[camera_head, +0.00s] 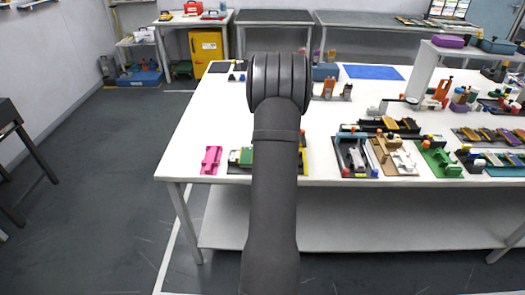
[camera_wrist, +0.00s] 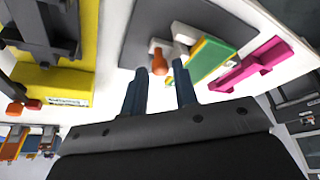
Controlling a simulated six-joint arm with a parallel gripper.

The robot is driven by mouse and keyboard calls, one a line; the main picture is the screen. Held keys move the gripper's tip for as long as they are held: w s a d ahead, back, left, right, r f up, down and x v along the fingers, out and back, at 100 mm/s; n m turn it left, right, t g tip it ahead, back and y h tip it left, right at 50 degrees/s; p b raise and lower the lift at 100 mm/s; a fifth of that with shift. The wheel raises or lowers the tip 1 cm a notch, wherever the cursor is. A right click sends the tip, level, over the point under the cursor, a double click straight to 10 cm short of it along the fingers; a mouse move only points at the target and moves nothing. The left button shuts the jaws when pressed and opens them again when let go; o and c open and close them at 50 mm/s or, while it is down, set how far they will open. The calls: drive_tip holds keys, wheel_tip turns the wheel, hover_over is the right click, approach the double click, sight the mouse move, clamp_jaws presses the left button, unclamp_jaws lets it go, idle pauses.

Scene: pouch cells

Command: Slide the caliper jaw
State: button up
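My gripper (camera_wrist: 158,78) is open in the wrist view, its two dark blue fingers apart with nothing visibly held. Just beyond the fingertips is an orange knob (camera_wrist: 159,62) beside a white part (camera_wrist: 181,35) on a dark grey plate (camera_wrist: 150,18). A green block with a yellow edge (camera_wrist: 210,58) adjoins the white part. I cannot tell which of these is the caliper jaw, nor whether a finger touches anything. In the head view the green block (camera_head: 246,156) shows left of my arm, which hides my gripper and part of the fixture.
A magenta fixture (camera_wrist: 250,66) lies close on the right in the wrist view. A yellow base with a dark grey mechanism (camera_wrist: 50,85) stands on the left.

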drive_tip(key=shift+f, duration=0.1)
clamp_jaws()
drive_tip(key=shift+d, duration=1.5)
unclamp_jaws()
drive_tip(key=v, duration=1.7)
drive_tip(key=shift+r, duration=0.25)
drive_tip(key=shift+d+f, duration=0.1)
